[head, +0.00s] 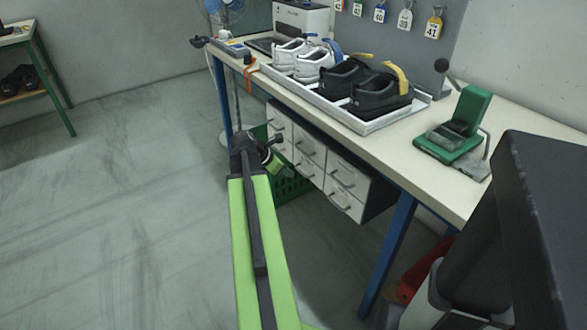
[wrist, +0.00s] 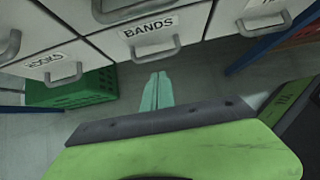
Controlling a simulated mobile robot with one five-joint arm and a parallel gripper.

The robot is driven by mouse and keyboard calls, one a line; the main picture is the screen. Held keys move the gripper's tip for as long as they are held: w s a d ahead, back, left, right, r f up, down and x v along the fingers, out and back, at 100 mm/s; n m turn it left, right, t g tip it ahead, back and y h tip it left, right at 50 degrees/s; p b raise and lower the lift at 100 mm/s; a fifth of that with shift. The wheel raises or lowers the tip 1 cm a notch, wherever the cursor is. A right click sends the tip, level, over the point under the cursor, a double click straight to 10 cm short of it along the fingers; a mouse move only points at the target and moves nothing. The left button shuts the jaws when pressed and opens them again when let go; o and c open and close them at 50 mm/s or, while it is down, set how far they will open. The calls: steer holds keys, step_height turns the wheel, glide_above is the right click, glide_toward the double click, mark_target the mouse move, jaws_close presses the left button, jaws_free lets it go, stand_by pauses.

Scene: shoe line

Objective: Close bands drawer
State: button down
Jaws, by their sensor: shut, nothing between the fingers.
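The bands drawer (wrist: 150,32) has a white front with a "BANDS" label and a grey bar handle (wrist: 156,48), in the upper middle of the wrist view. In the head view it appears to be the lower middle drawer (head: 308,167) of a white cabinet under the bench. I cannot tell whether it stands slightly out or flush. My gripper (wrist: 158,78) is shut and empty, its pale green fingertips below and in front of the drawer's handle, seemingly apart from it. In the head view my gripper (head: 284,169) is near the cabinet front, partly hidden by my arm.
A hooks drawer (wrist: 52,62) is on the left. A green crate (wrist: 72,88) stands on the floor by the cabinet. The bench (head: 420,150) holds a shoe tray (head: 350,122) and a green press (head: 460,128). A blue bench leg (head: 388,250) stands right. Open floor lies left.

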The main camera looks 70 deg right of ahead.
steer(key=p+v, duration=0.7)
steer(key=v, duration=0.3)
steer(key=shift+a, duration=0.15)
